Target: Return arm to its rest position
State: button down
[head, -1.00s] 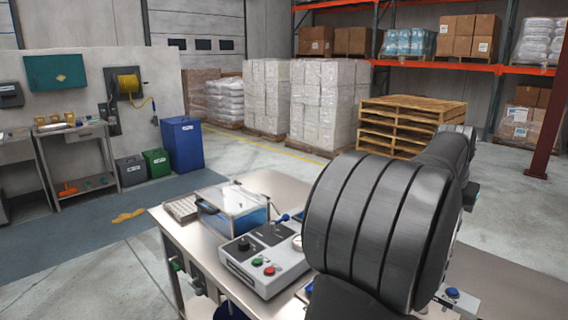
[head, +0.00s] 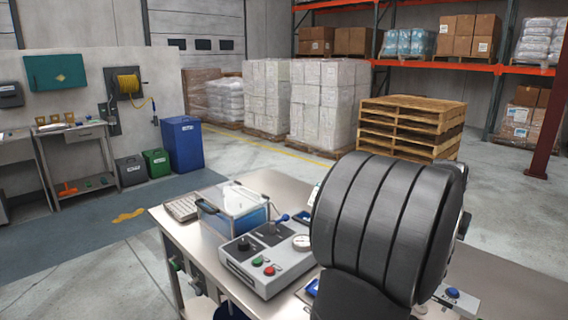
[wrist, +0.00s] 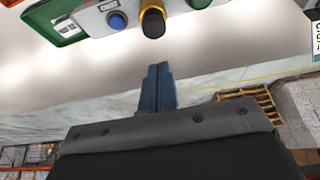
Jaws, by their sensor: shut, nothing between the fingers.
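My gripper (wrist: 158,86) shows in the wrist view as two blue fingers pressed together, with nothing between them. It is apart from the objects in sight, over a pale surface. In the head view my dark ribbed arm fills the right foreground, and the gripper is hidden behind it.
The metal table (head: 283,188) carries a control box (head: 266,262) with buttons and a gauge, a clear blue bin (head: 236,213) and a grey tray (head: 182,208). A blue button (wrist: 117,20) and a black-tipped yellow knob (wrist: 153,22) show in the wrist view. Stacked pallets (head: 408,128) stand behind.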

jog(key=shift+f, duration=0.3)
jog(key=shift+r, duration=4.65)
jog(key=s+a+r, duration=0.4)
jog(key=s+a, duration=0.1)
jog(key=shift+x, duration=2.6)
jog(key=shift+d+r, duration=0.1)
jog(key=shift+d, duration=0.05)
jog(key=v, duration=0.6)
jog(key=w+d+r+x, duration=0.1)
jog(key=w+x, duration=0.1)
jog(key=x, duration=1)
jog(key=shift+d, duration=0.35)
